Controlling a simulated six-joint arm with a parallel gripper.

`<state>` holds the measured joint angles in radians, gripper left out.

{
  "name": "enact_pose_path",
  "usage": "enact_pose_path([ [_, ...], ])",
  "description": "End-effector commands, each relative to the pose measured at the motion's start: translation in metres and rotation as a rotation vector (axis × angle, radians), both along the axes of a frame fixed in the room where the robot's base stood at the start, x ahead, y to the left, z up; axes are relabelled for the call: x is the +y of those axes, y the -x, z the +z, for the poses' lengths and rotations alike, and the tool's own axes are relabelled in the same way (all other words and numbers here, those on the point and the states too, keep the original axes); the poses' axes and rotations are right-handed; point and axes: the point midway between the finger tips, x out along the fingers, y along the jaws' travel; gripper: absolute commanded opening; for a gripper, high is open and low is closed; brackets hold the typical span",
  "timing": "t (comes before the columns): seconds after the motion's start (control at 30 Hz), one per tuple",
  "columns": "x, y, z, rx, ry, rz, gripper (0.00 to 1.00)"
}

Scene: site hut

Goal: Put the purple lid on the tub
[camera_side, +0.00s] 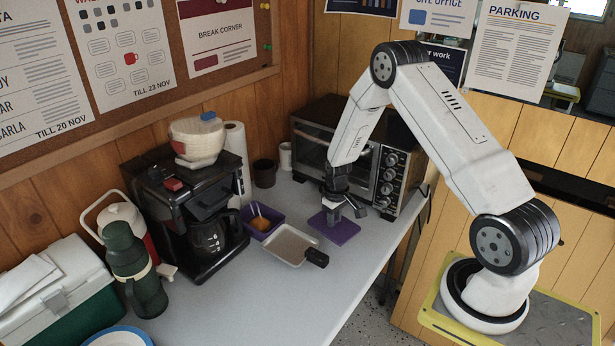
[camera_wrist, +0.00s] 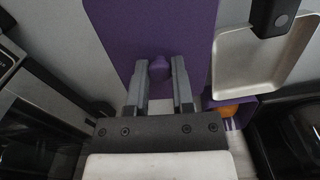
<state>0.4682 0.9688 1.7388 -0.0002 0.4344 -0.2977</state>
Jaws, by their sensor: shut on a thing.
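The purple lid (camera_side: 333,229) is a flat plate with a small knob, in front of the toaster oven. My gripper (camera_side: 342,207) points down over it. In the wrist view, my gripper (camera_wrist: 161,84) is shut on the knob of the purple lid (camera_wrist: 150,25). I cannot tell whether the lid touches the table. The purple tub (camera_side: 249,228) stands to the left of the lid, open at the top, with an orange item (camera_side: 260,223) in it. In the wrist view the tub (camera_wrist: 240,100) shows only partly, beside and beneath the tray's edge.
A pale tray (camera_side: 287,246) with a black handle (camera_side: 316,257) lies between lid and tub, close to the tub. The coffee maker (camera_side: 185,210) stands left of the tub, the toaster oven (camera_side: 312,148) behind the lid. The table's front (camera_side: 290,300) is clear.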

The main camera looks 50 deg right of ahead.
Motion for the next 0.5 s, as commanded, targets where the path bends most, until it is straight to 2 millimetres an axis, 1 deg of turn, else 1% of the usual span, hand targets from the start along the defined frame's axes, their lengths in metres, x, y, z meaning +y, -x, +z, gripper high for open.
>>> enact_pose_path([
  [0.03,0.002,-0.012,0.001,-0.001,0.000,0.014,0.00],
  [0.1,0.003,-0.028,0.004,-0.002,0.001,0.026,0.00],
  [0.37,0.013,-0.080,0.015,-0.003,0.001,0.064,0.00],
  [0.5,0.021,-0.106,0.021,-0.002,0.000,0.082,0.00],
])
